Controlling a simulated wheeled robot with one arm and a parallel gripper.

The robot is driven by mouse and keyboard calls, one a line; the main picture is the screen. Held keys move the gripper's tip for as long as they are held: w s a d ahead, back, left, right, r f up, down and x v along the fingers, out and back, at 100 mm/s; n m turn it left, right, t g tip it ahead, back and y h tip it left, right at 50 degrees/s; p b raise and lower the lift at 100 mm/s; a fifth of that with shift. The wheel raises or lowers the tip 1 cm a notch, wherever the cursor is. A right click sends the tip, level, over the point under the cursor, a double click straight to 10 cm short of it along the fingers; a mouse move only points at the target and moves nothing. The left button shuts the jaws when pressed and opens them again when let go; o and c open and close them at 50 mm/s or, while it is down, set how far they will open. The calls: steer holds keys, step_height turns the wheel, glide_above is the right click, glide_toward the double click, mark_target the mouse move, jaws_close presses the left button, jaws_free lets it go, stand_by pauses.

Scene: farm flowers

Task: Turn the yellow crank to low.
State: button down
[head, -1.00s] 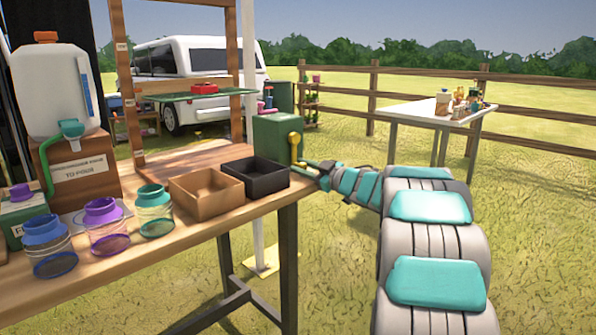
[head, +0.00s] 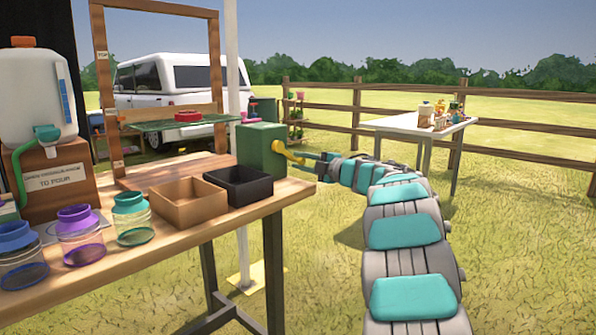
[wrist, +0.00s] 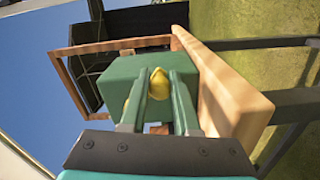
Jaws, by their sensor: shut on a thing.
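The yellow crank (head: 288,153) sticks out from the right side of a green box (head: 260,150) at the far right end of the wooden table. Its arm reaches toward my gripper (head: 318,163). In the wrist view, the yellow crank knob (wrist: 159,83) sits between the two green fingers of my gripper (wrist: 160,88), which are shut on it. The green box (wrist: 120,88) is right behind the knob. No low mark can be made out in either view, and the fingers hide part of the crank.
A black tray (head: 268,186) and a brown tray (head: 162,217) stand near the box. Several jars, such as a teal-lidded jar (head: 134,230), and a large white jug (head: 25,100) are at the left. A white table (head: 392,124) stands apart at the right.

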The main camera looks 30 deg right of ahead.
steer(key=shift+w+d+r+n+b, duration=0.1)
steer(key=shift+d+r+n+b, duration=0.1)
steer(key=shift+r+n, duration=0.45)
steer(key=shift+w+d+r+n+b, duration=0.1)
steer(key=shift+d+r+n+b, duration=0.1)
steer(key=shift+n, duration=0.75)
steer(key=c, duration=0.7)
jaws_free()
steer(key=shift+o, duration=0.2)
steer(key=v, duration=0.8)
steer(key=shift+w+r, duration=0.1)
